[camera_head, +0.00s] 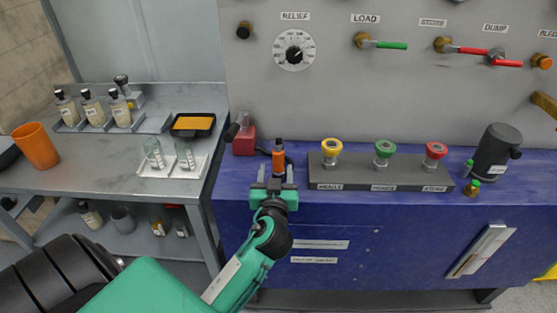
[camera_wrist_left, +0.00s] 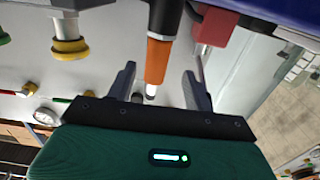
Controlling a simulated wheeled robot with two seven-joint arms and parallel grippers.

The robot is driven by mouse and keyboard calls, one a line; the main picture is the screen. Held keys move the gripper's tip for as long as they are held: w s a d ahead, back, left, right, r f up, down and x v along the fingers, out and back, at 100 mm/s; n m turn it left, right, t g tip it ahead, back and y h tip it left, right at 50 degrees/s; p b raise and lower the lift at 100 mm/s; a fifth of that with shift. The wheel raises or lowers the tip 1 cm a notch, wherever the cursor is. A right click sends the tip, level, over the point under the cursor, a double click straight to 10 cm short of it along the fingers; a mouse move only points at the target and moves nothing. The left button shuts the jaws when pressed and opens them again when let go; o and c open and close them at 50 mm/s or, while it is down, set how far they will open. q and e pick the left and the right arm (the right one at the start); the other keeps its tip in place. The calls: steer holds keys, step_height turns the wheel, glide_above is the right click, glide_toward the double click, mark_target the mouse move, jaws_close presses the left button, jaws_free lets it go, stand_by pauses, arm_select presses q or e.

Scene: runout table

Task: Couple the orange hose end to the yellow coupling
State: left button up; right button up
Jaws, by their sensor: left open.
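The orange hose end (camera_head: 279,160) stands upright on the blue bench, left of the coupling block, with a black upper part. In the left wrist view the orange hose end (camera_wrist_left: 158,60) lies between the two fingers, with gaps on both sides. My left gripper (camera_head: 276,174) is open and reaches in from the front at the hose end. Its fingers also show in the left wrist view (camera_wrist_left: 160,88). The yellow coupling (camera_head: 332,146) is at the left end of the dark block. It also shows in the left wrist view (camera_wrist_left: 70,50). My right gripper is out of view.
The dark block (camera_head: 400,178) also carries a green coupling (camera_head: 383,150) and a red coupling (camera_head: 435,151). A red box (camera_head: 244,142) stands just left of the hose end. A dark canister (camera_head: 496,151) is at the right. The panel with valves rises behind.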

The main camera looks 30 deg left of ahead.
mark_target(278, 163)
arm_select(q)
steer(key=p+x, duration=0.2)
steer(key=x, duration=0.3)
steer(key=shift+w+d+r, duration=0.1)
steer(key=shift+w, duration=0.15)
jaws_close()
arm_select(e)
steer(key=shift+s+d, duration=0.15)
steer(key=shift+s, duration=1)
arm_select(q)
steer(key=shift+r, duration=0.1)
